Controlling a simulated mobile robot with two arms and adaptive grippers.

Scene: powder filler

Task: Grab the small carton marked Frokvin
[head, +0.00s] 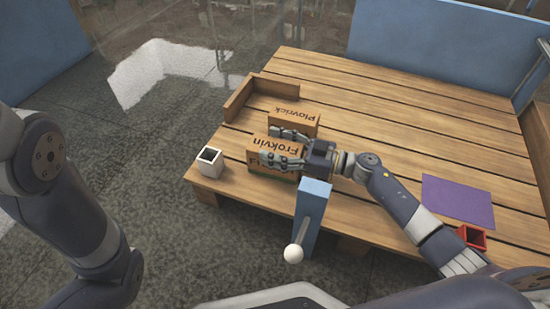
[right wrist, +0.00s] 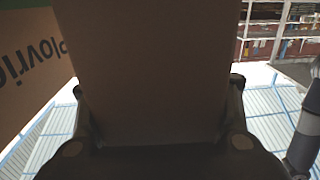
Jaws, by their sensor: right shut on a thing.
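The small carton marked Frokvin (head: 260,154) is a brown box with a green lower band, standing near the left end of the wooden pallet table. My right gripper (head: 278,148) is shut on it, with fingers on either side. In the right wrist view the carton's plain brown face (right wrist: 145,70) fills the middle between the fingers. A second carton marked Plovrick (head: 296,116) stands just behind it, and it also shows at the left of the right wrist view (right wrist: 25,65). My left gripper is outside the head view; only the left arm shows.
A white open cup (head: 210,163) stands at the table's left corner. A wooden corner rail (head: 252,95) lies behind the cartons. A blue post with a white-knobbed lever (head: 312,205) rises at the front edge. A purple mat (head: 458,202) and a red box (head: 471,237) lie to the right.

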